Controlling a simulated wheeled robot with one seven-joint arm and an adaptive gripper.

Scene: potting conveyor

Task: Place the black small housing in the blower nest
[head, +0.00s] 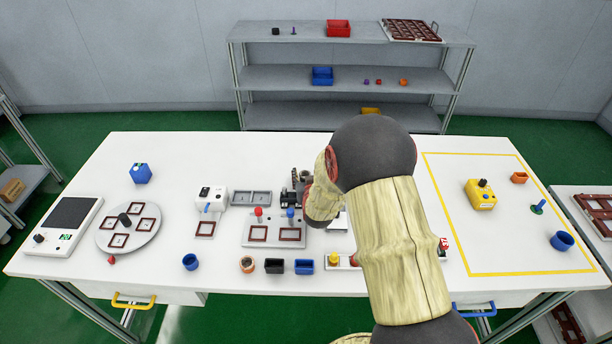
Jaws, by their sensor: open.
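The black small housing (274,266) stands on the white table near its front edge, between a round brown-rimmed cup and a blue housing. The blower (212,196) is a white box with a blue nozzle, left of the table's middle. Its nest (205,229), a dark red square frame, lies in front of it and looks empty. My gripper (291,197) is open above the back middle of the table, behind and right of the housing and apart from it. It is small and dark here, and my arm hides part of the area around it.
A two-nest fixture (273,243) with red and blue knobs stands behind the housing. A blue housing (304,267) is close on its right, the round cup (247,264) on its left. A turntable (128,229) with square frames lies left of the blower. A grey tray (251,198) stands right of it.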

